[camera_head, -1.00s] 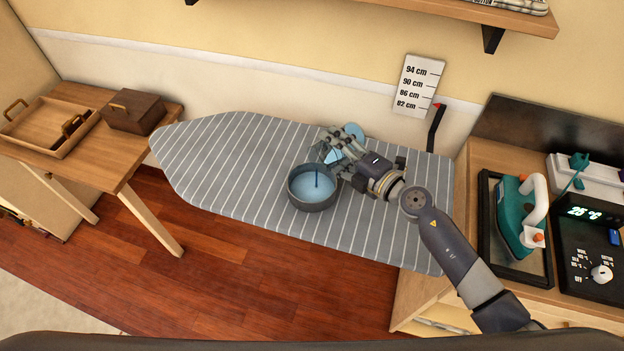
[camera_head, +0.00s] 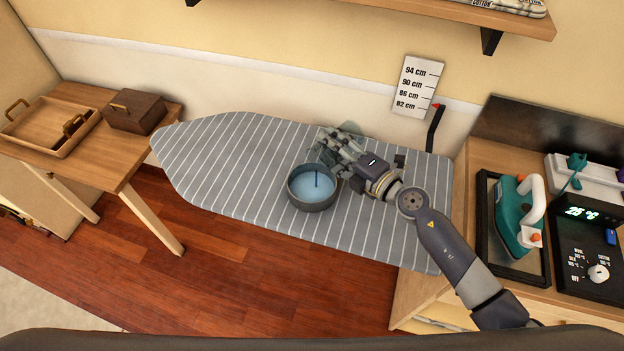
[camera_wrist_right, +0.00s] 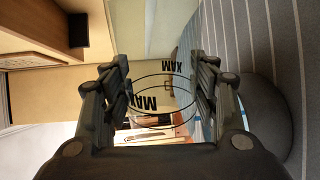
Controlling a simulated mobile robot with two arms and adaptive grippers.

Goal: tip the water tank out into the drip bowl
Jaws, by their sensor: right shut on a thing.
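The water tank (camera_head: 322,139) is a clear vessel held over the ironing board, just behind the drip bowl; it looks tilted, and no blue water shows in it. The right gripper (camera_head: 338,148) is shut on it, its fingers hiding much of it. In the right wrist view the clear tank, marked MAX (camera_wrist_right: 150,102), sits between the fingers of the gripper (camera_wrist_right: 160,85). The round dark grey drip bowl (camera_head: 313,205) stands on the board with light blue water inside and a thin darker blue upright line at its middle. The left gripper is not in view.
The striped ironing board (camera_head: 225,165) is clear on its left. A teal iron (camera_head: 515,220) stands on a dark framed rest at right, beside a black control panel (camera_head: 585,255). A wooden tray (camera_head: 45,130) and dark box (camera_head: 135,112) are on the left table.

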